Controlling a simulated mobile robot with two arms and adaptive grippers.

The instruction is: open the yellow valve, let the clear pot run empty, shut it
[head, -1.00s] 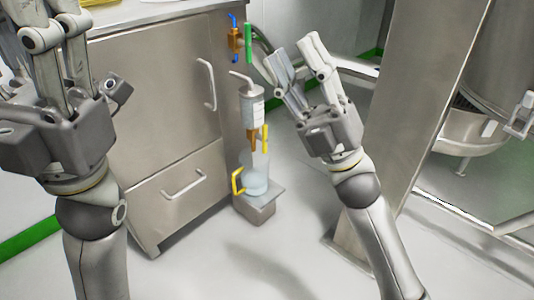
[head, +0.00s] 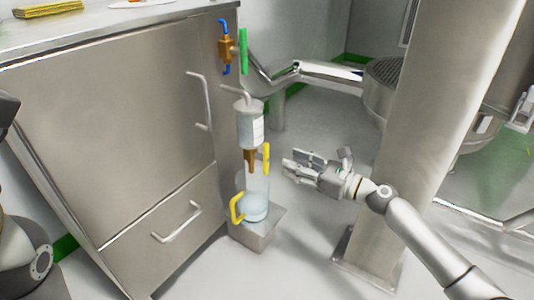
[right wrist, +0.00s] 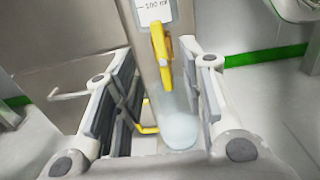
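The yellow valve handle (head: 266,158) points up and down beside a brown valve body (head: 250,160), under the pot (head: 250,128) with a white label. The handle also shows in the right wrist view (right wrist: 163,58), in the gap between my fingers and ahead of them. A clear jug (head: 257,190) with a yellow grip stands below the valve. I cannot tell the pot's liquid level. My right gripper (head: 290,166) is open and empty, a little right of the yellow handle and apart from it. My left gripper's fingers are out of view; only parts of that arm show at the left edge.
The jug stands on a small grey block (head: 256,233) beside a steel cabinet (head: 120,120). A green valve handle (head: 243,50) is above the pot. Floor between is clear.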

